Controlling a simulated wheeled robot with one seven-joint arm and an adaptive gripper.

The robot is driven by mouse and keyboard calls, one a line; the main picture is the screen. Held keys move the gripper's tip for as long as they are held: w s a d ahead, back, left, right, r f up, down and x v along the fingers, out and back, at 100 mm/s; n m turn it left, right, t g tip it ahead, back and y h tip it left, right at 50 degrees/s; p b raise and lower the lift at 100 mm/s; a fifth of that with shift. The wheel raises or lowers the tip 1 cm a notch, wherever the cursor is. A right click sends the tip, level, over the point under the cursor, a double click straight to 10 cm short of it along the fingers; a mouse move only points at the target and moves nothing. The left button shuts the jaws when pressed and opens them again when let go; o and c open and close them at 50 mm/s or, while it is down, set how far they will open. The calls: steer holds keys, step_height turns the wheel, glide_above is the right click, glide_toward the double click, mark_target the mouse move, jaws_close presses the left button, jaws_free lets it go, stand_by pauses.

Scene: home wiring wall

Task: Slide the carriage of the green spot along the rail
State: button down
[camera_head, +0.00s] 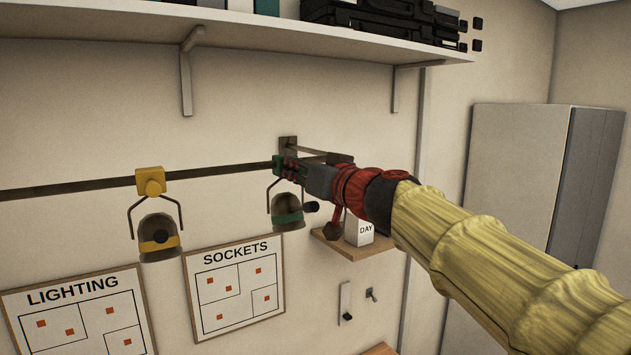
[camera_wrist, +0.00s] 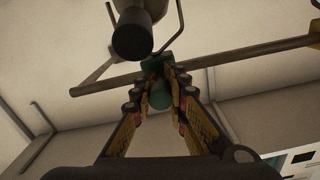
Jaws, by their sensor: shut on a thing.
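The green spot (camera_head: 287,210) hangs in its bracket under a dark rail (camera_head: 75,187), near the rail's right end. Its green carriage (camera_head: 279,166) sits on the rail and is partly hidden by my gripper (camera_head: 289,168). In the wrist view the carriage (camera_wrist: 158,66) lies between the two fingertips of my gripper (camera_wrist: 160,90), which are shut on it. The spot's dark lamp body (camera_wrist: 134,35) shows above the fingers there. The rail (camera_wrist: 225,60) runs off to the right in the wrist view.
A yellow spot (camera_head: 158,238) hangs from a yellow carriage (camera_head: 150,181) further left on the rail. The rail between the carriages is clear. A shelf (camera_head: 230,30) runs above. A small shelf with a DAY block (camera_head: 360,231) is at lower right. LIGHTING and SOCKETS boards (camera_head: 234,288) hang below.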

steer(key=s+a, duration=0.1)
steer(key=a, duration=0.1)
steer(key=s+a, duration=0.1)
steer(key=shift+s+a+b, duration=0.3)
steer(key=shift+a+b, duration=0.1)
steer(key=c, duration=1.8)
jaws_free()
steer(key=shift+o, duration=0.4)
steer(key=v, duration=1.2)
